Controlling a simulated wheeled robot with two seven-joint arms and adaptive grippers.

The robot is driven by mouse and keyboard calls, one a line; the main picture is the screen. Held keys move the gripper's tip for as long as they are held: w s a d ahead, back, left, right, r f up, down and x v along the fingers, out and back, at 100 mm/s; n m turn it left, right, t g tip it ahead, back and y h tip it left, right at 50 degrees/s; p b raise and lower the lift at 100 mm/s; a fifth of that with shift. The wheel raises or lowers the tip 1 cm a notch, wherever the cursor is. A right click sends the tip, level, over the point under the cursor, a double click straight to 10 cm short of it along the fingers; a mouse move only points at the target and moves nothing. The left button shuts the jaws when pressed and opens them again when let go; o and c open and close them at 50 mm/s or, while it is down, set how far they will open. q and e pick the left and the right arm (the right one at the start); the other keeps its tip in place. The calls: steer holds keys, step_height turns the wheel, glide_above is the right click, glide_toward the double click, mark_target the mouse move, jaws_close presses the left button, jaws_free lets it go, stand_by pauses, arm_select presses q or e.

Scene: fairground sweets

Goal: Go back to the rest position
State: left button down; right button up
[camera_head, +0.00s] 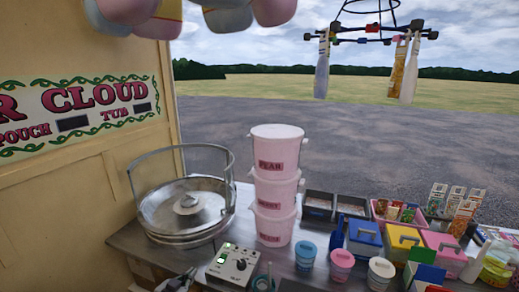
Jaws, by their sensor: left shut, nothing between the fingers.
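My left gripper (181,277) shows at the bottom edge of the head view, over the front of the metal counter (128,238). It is shut and holds nothing. It sits in front of the round metal candyfloss pan (187,205) and to the left of the grey control box (232,265). Most of my left arm is cut off by the frame. My right gripper is not in view.
A stack of pink tubs (277,185) stands mid-counter. Blue (306,253), pink (342,262) and white (380,272) cups stand before coloured lidded boxes (363,240). A rack with hanging bottles (370,35) is overhead at right. A panelled wall (80,190) bounds the left.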

arm_select(q)
steer(key=s+a+f+g+y, duration=0.1)
steer(key=a+f, duration=0.2)
steer(key=f, duration=0.3)
steer(key=a+f+y, duration=0.1)
steer(key=a+f, duration=0.3)
steer(key=f, duration=0.2)
steer(key=s+a+f+g+y, duration=0.1)
steer(key=s+a+f+g, duration=0.15)
steer(key=s+f, duration=0.4)
steer(key=s+a+f+n+g+y, duration=0.1)
steer(key=s+a+f, duration=0.25)
steer(key=f, duration=0.65)
steer(key=s+a+f+g+y, duration=0.1)
steer(key=s+a+f, duration=0.2)
steer(key=s+f, duration=0.35)
steer(key=s+d+f+n+g, duration=0.1)
steer(key=s+f+g, duration=0.1)
steer(key=s+f, duration=0.75)
steer(key=s+d+f+g, duration=0.25)
steer(key=s+f, duration=0.35)
steer(key=s, duration=0.6)
steer(key=s+d+f+g+h, duration=0.1)
steer(key=s+d+f+g, duration=0.1)
steer(key=s+d, duration=0.8)
steer(key=s+f, duration=0.1)
steer(key=s, duration=0.2)
steer(key=shift+s+d+f+n, duration=0.15)
steer(key=shift+s+d+n, duration=0.05)
steer(key=shift+d+n, duration=0.2)
